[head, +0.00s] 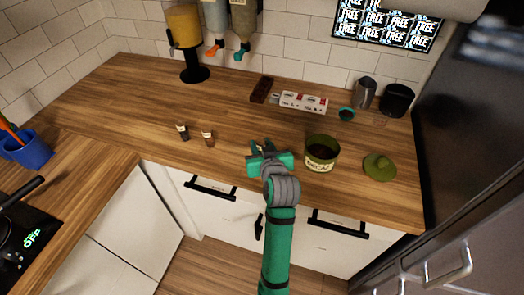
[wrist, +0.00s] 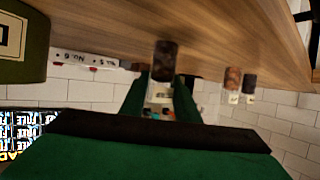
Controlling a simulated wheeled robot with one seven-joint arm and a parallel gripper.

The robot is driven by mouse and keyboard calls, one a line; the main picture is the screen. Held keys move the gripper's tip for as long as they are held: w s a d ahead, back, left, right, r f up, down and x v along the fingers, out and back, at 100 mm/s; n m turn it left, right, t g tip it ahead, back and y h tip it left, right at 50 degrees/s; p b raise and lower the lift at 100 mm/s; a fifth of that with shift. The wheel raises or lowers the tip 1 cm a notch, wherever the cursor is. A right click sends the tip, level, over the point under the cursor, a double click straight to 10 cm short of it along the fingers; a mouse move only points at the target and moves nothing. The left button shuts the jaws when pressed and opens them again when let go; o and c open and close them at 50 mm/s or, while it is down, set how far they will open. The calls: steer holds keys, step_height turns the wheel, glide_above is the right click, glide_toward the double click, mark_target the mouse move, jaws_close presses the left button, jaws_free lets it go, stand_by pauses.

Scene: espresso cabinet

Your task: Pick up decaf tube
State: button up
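My green gripper (head: 268,150) is low over the front of the counter, left of the green canister. In the wrist view, a dark-filled tube (wrist: 165,60) is between and just beyond its two green fingertips (wrist: 162,85). I cannot tell whether the fingers touch it. That tube is mostly hidden behind my gripper in the head view, and its label cannot be read. Two more small tubes stand to the left: a dark one (head: 183,132) and a brown one (head: 208,139). The wrist view, upside down, also shows this brown tube (wrist: 232,78) and dark tube (wrist: 249,83).
The open green canister (head: 321,164), labelled decaf, stands close right of my gripper, with a green lid (head: 379,167) beyond. A white labelled rack (head: 303,102) and brown box (head: 262,89) are behind. A metal cup (head: 366,92) stands back right.

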steer(key=shift+a, duration=0.15)
steer(key=c, duration=0.5)
steer(key=shift+s, duration=0.1)
steer(key=shift+r, duration=0.1)
